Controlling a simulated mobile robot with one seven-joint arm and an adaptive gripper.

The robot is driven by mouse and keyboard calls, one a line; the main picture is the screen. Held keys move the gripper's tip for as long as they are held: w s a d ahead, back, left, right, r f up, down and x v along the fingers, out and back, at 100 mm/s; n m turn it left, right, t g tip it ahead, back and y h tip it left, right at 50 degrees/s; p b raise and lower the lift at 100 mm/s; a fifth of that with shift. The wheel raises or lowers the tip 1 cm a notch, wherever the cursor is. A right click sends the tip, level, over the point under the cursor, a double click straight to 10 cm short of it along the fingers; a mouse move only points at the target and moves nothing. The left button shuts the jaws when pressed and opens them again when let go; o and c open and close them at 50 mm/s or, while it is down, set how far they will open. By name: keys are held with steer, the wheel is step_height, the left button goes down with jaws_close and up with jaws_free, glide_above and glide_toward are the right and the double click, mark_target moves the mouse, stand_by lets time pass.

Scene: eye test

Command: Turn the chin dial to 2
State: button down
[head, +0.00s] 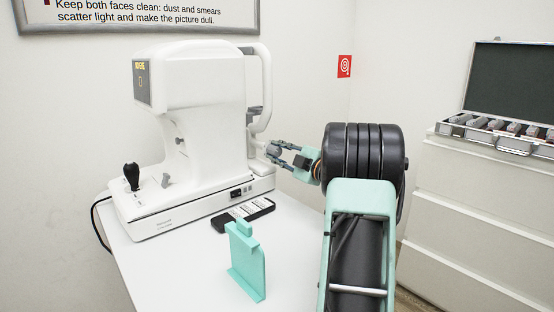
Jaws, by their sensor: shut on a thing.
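The white eye test machine (205,120) stands on the white table (195,270). Its face-rest post (264,90) curves up on the right side. The chin dial, a small grey round knob (273,150), sits low beside this post. My gripper (276,151) reaches in from the right with its fingers around the dial, one above and one below, shut on it. The dial's numbers and its present setting are too small to read. The fingertips partly cover the dial.
A teal stand (246,265) and a black device with white labels (243,214) are on the table in front of the machine. A black joystick (131,176) rises from its base. An open case (505,130) lies on a white cabinet (480,215) at right.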

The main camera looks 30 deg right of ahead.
steer(key=shift+n+b, duration=0.35)
steer(key=shift+n, duration=0.65)
steer(key=c, duration=1.6)
jaws_free()
steer(key=s+d, duration=0.1)
steer(key=s, duration=1.1)
steer(key=shift+d, duration=0.4)
